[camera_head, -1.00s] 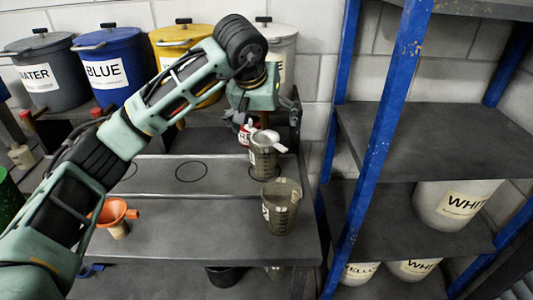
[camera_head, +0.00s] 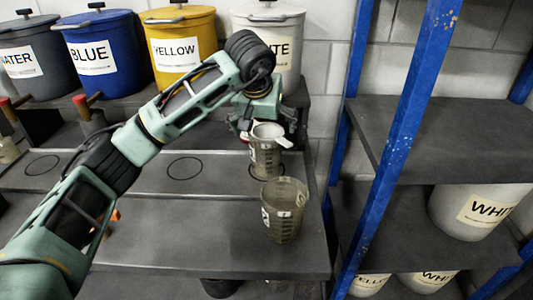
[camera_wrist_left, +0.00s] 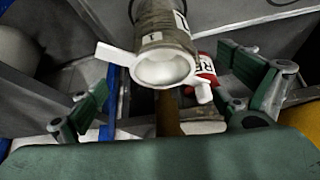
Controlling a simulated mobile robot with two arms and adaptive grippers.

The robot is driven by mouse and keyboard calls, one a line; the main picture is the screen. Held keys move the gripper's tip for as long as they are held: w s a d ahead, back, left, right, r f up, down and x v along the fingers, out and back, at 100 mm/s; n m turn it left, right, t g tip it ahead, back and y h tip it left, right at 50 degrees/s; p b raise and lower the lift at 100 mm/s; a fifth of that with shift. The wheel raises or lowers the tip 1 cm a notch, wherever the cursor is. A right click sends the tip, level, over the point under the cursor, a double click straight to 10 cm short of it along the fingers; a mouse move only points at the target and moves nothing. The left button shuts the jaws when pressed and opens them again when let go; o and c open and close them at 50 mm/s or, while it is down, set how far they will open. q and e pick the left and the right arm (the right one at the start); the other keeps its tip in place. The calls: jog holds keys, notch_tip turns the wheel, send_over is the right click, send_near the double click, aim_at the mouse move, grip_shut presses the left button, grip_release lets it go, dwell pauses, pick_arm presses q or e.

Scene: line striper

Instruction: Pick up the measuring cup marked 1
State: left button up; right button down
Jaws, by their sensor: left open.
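A grey translucent measuring cup (camera_head: 264,158) stands upright on the bench, with a white handled piece (camera_head: 268,132) in its mouth. Both also show in the left wrist view, the cup (camera_wrist_left: 158,18) at the top and the white piece (camera_wrist_left: 163,68) below it. A small mark like a 1 shows near the rim there. A second, larger measuring cup (camera_head: 285,212) stands in front; its label is too small to read. My left gripper (camera_head: 258,118) is just behind and above the rear cup. Its fingers (camera_wrist_left: 172,105) are spread and hold nothing. My right gripper is out of view.
Labelled buckets, including blue (camera_head: 100,55), yellow (camera_head: 180,42) and white (camera_head: 270,40), line the raised back shelf. A blue-post rack (camera_head: 395,140) stands at right. A red labelled item (camera_wrist_left: 205,72) is close behind the cup. The front bench (camera_head: 190,235) is mostly clear.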

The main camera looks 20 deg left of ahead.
aim_at(266, 151)
pick_arm(q)
jog(key=p+x, duration=0.1)
jog(key=x, duration=0.4)
jog(key=shift+a, duration=0.2)
jog(key=shift+s, duration=0.1)
jog(key=c, duration=2)
jog(key=shift+r, duration=0.1)
jog(key=shift+c, duration=0.6)
jog(key=shift+r, duration=0.1)
